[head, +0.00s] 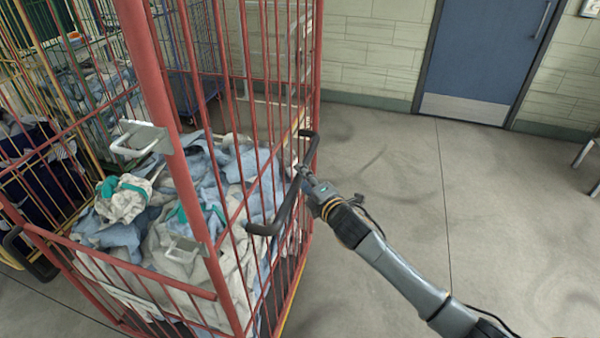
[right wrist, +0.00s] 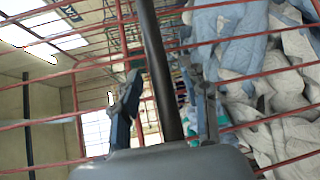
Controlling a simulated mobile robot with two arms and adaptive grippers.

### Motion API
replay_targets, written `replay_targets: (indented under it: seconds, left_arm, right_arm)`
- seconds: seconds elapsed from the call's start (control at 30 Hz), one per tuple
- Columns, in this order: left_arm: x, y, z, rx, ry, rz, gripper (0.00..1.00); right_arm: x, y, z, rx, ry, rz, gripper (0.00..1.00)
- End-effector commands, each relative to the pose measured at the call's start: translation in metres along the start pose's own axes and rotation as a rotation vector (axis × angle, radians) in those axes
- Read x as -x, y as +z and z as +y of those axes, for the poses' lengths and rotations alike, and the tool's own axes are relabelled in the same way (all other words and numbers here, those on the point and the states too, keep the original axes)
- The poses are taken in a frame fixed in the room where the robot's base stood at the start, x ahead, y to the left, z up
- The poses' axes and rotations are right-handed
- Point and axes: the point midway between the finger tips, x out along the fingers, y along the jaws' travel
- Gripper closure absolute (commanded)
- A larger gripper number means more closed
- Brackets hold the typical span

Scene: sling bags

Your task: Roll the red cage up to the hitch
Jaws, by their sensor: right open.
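The red cage (head: 148,66) is a tall wire trolley that fills the left and middle of the head view. It holds crumpled blue and cream laundry (head: 135,235). A black handle bar (head: 272,222) runs along its right side. My right gripper (head: 303,172) is at this bar, outside the cage. In the right wrist view its open fingers (right wrist: 163,85) stand on either side of the black bar (right wrist: 158,60), with gaps visible. The red wires and laundry lie behind. My left gripper is out of view. I cannot make out the hitch.
Other cages with yellow (head: 62,90) and blue wires stand close behind and left of the red one. The grey floor (head: 390,180) to the right is clear. A blue door (head: 485,50) is in the far wall. Metal legs (head: 585,152) show at the right edge.

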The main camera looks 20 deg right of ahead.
Motion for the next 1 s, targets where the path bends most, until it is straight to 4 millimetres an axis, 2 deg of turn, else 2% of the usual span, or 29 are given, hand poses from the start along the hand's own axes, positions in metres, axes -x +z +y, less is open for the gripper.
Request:
replay_targets:
  seconds: [0.2, 0.57, 0.6, 0.67, 0.8, 1.0]
  left_arm:
    - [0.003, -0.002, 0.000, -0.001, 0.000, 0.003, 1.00]
    - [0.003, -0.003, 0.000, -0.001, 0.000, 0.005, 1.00]
    - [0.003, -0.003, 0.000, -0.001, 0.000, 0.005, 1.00]
    - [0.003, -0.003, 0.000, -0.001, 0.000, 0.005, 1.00]
    - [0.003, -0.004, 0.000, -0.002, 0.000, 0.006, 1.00]
    - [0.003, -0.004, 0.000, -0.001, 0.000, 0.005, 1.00]
  right_arm:
    - [-0.020, 0.001, 0.000, -0.001, 0.000, -0.001, 0.55]
    - [-0.025, 0.000, 0.000, -0.001, 0.000, 0.000, 0.55]
    - [-0.025, 0.000, 0.000, -0.001, 0.000, 0.000, 0.57]
    - [-0.025, 0.000, 0.000, -0.001, 0.000, 0.000, 0.69]
    - [-0.024, 0.000, 0.000, -0.001, 0.000, 0.000, 0.98]
    - [-0.024, 0.000, -0.001, -0.001, -0.001, -0.001, 1.00]
